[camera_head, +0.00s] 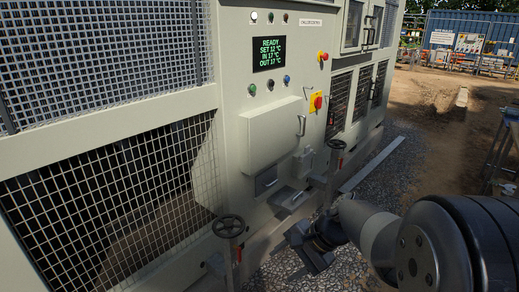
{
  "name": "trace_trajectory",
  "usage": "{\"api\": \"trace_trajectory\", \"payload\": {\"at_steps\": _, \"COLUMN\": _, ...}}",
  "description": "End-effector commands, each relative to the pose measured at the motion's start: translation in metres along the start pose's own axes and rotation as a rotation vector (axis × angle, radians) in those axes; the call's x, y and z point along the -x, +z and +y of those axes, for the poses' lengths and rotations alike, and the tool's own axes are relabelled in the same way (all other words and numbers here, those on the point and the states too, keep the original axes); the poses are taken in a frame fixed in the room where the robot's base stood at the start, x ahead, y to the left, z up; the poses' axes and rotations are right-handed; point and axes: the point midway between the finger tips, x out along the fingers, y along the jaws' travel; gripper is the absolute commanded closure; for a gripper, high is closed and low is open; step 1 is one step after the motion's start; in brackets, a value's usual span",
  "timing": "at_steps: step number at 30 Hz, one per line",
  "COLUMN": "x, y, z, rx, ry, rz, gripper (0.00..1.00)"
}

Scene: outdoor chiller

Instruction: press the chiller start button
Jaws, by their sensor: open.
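The chiller's control panel (235,60) is on the front of a pale cabinet. Its display (268,54) reads READY, SET 12 °C, IN 17 °C, OUT 17 °C in green. Below it is a row of small round controls: a green button (252,90) at left, a dark knob (270,85) in the middle and a blue button (287,79) at right. The green one looks like the start button; its label is too small to read. My gripper (303,250) is open, low over the gravel, well below and right of the buttons, touching none of them.
A red mushroom button (322,56) and a red rotary switch (317,102) sit right of the display. A box cover with a handle (272,137) juts out below the buttons. Handwheel valves (229,227) stand in front. Open gravel lies to the right.

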Motion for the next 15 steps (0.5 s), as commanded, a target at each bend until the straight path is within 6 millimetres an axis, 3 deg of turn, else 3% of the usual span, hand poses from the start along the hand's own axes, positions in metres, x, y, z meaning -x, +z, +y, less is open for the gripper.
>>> {"api": "trace_trajectory", "payload": {"at_steps": 6, "x": 0.061, "y": 0.019, "z": -0.061, "rx": -0.604, "ry": -0.406, "rz": -0.199, "gripper": 0.65}}
{"api": "trace_trajectory", "payload": {"at_steps": 10, "x": 0.107, "y": 0.029, "z": -0.089, "rx": -0.861, "ry": -0.595, "rz": -0.386, "gripper": 0.75}}
{"api": "trace_trajectory", "payload": {"at_steps": 15, "x": 0.155, "y": 0.039, "z": -0.109, "rx": -1.045, "ry": -0.741, "rz": -0.599, "gripper": 0.89}}
